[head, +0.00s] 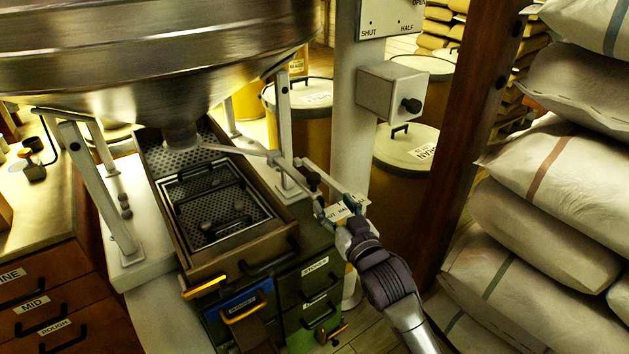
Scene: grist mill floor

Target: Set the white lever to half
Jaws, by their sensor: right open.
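My left gripper is out of view.
A metal hopper (150,50) hangs above a wooden sieve box (235,255). A white post carries a box with a black knob (410,105) and an upper SHUT, HALF, OPEN plate (388,18). Stacked sacks (560,170) and a dark beam (470,150) bound the right side.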

